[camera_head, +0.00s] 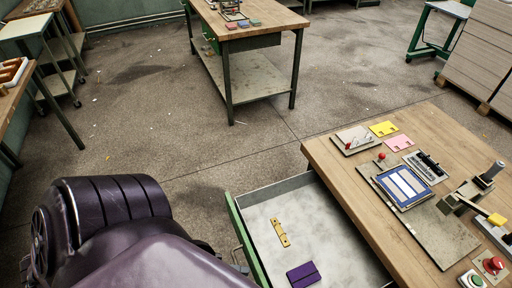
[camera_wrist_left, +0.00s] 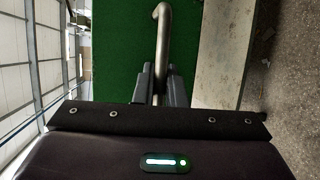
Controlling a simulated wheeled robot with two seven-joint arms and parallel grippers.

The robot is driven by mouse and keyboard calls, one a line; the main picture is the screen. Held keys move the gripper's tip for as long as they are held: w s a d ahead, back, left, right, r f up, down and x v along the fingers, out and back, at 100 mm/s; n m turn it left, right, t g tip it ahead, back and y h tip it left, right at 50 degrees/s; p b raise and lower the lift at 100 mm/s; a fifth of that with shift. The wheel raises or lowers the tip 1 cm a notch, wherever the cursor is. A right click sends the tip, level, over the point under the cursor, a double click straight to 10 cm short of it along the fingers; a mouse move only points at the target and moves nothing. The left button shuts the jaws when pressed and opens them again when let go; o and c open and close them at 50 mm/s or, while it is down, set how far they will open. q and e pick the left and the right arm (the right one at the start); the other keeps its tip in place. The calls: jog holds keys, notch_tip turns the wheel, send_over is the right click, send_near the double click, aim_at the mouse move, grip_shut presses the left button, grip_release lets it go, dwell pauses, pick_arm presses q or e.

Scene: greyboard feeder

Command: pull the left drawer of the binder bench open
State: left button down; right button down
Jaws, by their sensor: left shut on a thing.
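The left drawer (camera_head: 262,208) of the binder bench (camera_head: 325,160) stands pulled out, with its pale grey inside showing. Its green front (camera_head: 244,240) faces my left arm. In the left wrist view the green front (camera_wrist_left: 115,50) fills the upper middle, with a bent metal handle (camera_wrist_left: 162,40) standing off it. My left gripper (camera_wrist_left: 159,88) is shut on this handle, one dark finger on each side. In the head view my purple left arm hides most of the gripper and part of the handle. My right gripper is not in view.
The drawer holds a brass strip (camera_head: 281,232) and a purple booklet (camera_head: 303,274). The bench top carries a blue-framed tray (camera_head: 403,186), coloured cards, clamps and push buttons (camera_head: 491,264). A second table (camera_head: 262,45) stands farther back. The floor between is free.

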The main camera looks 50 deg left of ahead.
pick_arm(q)
jog(key=shift+s+a, duration=0.2)
jog(key=shift+s, duration=0.3)
jog(key=shift+s+a, duration=0.15)
jog(key=shift+s, duration=0.35)
jog(key=c, duration=1.5)
grip_release()
jog(key=b+v, duration=0.1)
jog(key=v, duration=0.6)
jog(key=shift+s+a, duration=0.25)
jog(key=shift+a, duration=0.05)
jog(key=shift+r, duration=0.1)
